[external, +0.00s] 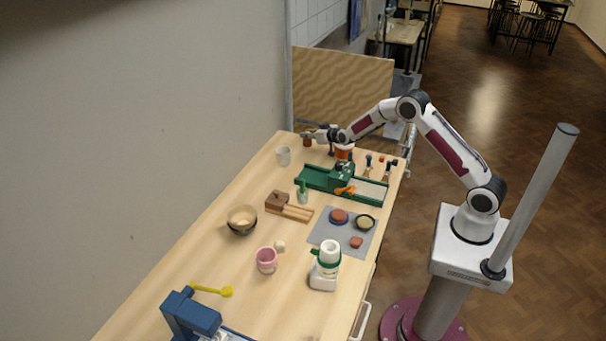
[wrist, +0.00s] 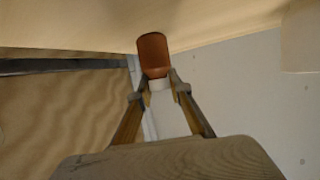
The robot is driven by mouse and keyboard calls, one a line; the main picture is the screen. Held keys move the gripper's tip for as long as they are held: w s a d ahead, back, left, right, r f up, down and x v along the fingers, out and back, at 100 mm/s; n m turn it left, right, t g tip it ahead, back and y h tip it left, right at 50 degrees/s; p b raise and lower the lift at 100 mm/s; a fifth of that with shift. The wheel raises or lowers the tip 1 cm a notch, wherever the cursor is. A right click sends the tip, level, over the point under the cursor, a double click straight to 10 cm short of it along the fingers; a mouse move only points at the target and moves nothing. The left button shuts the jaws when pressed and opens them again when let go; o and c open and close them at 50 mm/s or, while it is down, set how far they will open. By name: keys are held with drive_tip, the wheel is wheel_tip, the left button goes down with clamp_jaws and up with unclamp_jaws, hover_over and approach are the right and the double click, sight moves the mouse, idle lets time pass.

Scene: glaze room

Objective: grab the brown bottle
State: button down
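The brown bottle (wrist: 152,53) has a reddish-brown body and a white neck or cap (wrist: 159,84). The wrist view shows it with the neck end toward me. My gripper (wrist: 160,84) has its two fingertips on either side of the neck. I cannot tell whether they press on it or leave small gaps. In the external view the bottle (external: 307,142) is small, at the far end of the table, right at the tip of my gripper (external: 312,136). I cannot tell whether it rests on the table.
A wooden board (external: 345,85) rises beyond the table, and a wall runs along the left.

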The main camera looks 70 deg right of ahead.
drive_tip(key=shift+r, duration=0.15)
drive_tip(key=shift+r, duration=4.85)
